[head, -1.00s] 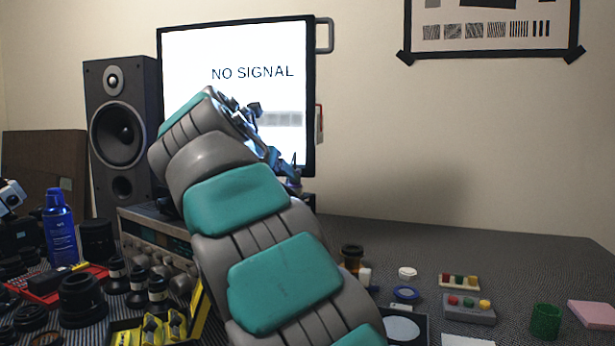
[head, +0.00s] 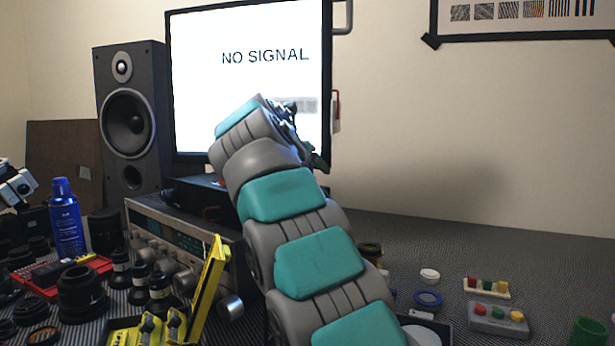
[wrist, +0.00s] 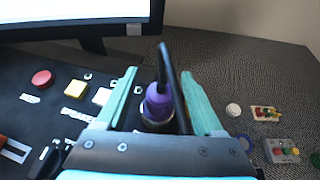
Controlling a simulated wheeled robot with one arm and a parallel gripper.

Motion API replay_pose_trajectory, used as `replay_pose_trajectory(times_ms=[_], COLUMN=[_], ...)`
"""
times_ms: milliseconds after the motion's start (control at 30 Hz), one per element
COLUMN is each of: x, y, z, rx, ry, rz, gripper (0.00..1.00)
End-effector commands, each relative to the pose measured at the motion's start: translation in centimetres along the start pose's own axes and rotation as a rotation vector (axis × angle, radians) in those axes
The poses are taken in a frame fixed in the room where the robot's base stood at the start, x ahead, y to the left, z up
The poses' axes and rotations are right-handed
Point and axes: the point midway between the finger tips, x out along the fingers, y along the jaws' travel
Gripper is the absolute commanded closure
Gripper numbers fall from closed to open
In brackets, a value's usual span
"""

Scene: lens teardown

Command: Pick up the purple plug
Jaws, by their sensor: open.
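The purple plug (wrist: 158,101) shows in the wrist view, upright in a metal-ringed socket at the right part of a black panel (wrist: 55,92). A dark cable rises from its top. My gripper (wrist: 159,74) is open, with one teal finger to the left of the plug and one to the right. I cannot tell whether the right finger touches the plug or cable. In the head view my arm reaches toward the monitor, and the plug is hidden behind it.
A monitor (head: 250,75) reading NO SIGNAL stands behind the panel. A red button (wrist: 41,78) and pale keys are left of the plug. A white cap (wrist: 233,110) and a grey button box (wrist: 282,150) lie on the table to the right. Lenses crowd the left.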

Motion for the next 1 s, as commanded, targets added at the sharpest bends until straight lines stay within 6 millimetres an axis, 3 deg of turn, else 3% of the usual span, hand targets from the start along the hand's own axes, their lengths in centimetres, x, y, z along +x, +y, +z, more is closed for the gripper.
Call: replay_pose_trajectory(times_ms=[100,367,900,1000], x=[0.99,1.14,1.17,1.17], y=[0.08,0.01,0.02,0.01], z=[0.07,0.16,0.13,0.13], rx=[0.002,0.002,0.001,0.002], ry=[-0.003,-0.004,-0.003,-0.003], rz=[0.002,0.002,0.002,0.002], gripper=[0.31,0.33,0.94,1.00])
